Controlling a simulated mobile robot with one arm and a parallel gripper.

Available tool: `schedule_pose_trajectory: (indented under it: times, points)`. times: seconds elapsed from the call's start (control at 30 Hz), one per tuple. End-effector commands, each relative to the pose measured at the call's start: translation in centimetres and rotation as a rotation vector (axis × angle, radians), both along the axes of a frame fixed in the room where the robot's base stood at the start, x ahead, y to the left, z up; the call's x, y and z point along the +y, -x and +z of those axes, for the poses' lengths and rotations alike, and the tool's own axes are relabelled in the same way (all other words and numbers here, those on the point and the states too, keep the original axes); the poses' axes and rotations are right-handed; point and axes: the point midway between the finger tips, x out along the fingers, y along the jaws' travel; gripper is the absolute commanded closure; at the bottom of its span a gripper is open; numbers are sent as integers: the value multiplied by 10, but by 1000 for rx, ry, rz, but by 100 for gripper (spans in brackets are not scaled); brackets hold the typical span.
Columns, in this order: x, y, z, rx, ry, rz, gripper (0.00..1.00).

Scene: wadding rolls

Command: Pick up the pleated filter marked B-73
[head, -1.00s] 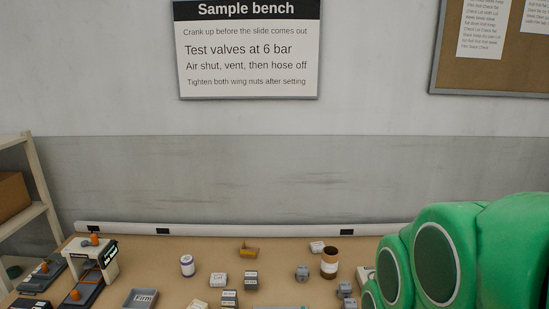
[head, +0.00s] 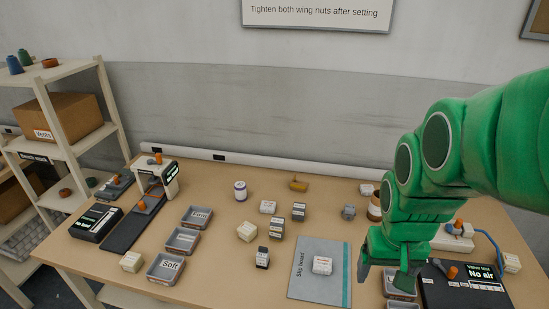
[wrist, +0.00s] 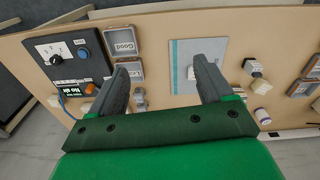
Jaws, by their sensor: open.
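Several small labelled blocks stand on the bench; their marks are too small to read, so I cannot tell which is B-73. Dark-and-white ones stand mid-bench (head: 299,211), left of it (head: 276,228) and nearer (head: 262,257). Pale ones sit behind (head: 268,207) and to the left (head: 246,231). A white block with a label (head: 322,265) lies on the slip board (head: 305,284). My gripper (head: 385,275) is open above the bench, right of the slip board. In the wrist view my gripper (wrist: 161,66) has its fingers apart, with nothing seen held.
Trays marked Firm (head: 197,217) and Soft (head: 166,268) stand at left. A white press (head: 157,180) is behind them. A valve test box (head: 465,287) and a Good tray (wrist: 121,41) lie near my gripper. A shelf (head: 75,140) stands at far left.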

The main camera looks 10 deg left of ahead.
Motion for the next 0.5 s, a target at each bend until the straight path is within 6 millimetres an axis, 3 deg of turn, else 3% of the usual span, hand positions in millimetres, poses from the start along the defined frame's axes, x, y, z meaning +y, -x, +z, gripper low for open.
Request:
schedule_pose_trajectory:
  times: [0.1, 0.5]
  points:
    - [13, -38, -6, -50, 0, 29, 20]
    - [71, -157, -28, -234, -22, 124, 20]
